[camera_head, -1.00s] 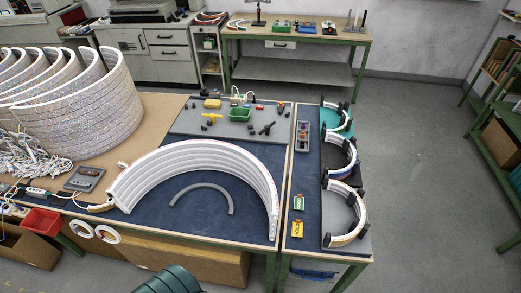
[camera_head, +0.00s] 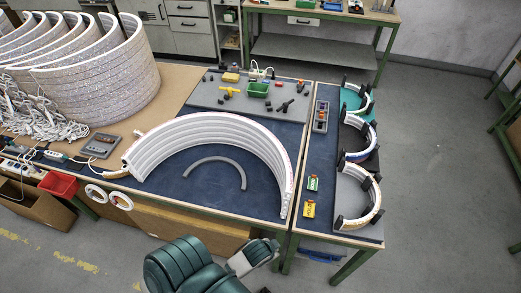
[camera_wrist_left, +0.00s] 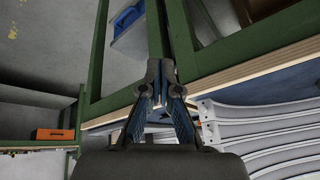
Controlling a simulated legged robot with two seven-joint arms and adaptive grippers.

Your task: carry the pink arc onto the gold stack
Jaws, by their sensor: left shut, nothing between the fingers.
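No arc looks clearly pink in these views. A nested group of pale, whitish arcs (camera_head: 215,128) stands on the blue mat; its right end shows a faint pinkish tint, and its ends also show in the left wrist view (camera_wrist_left: 260,130). On the right table, the nearest short arc stack (camera_head: 362,220) has a tan-gold edge and sits between dark posts on a grey plate. My left gripper (camera_head: 268,250) is below the table's front edge, apart from the arcs. In the left wrist view its fingers (camera_wrist_left: 161,72) are together and empty. My right gripper is not in view.
A thin grey curved piece (camera_head: 215,160) lies inside the pale arcs. Two other short stacks stand behind, on dark (camera_head: 358,138) and teal (camera_head: 356,102) plates. Green (camera_head: 313,184) and yellow (camera_head: 309,208) cards lie left of them. A red bin (camera_head: 60,184) hangs at the front left.

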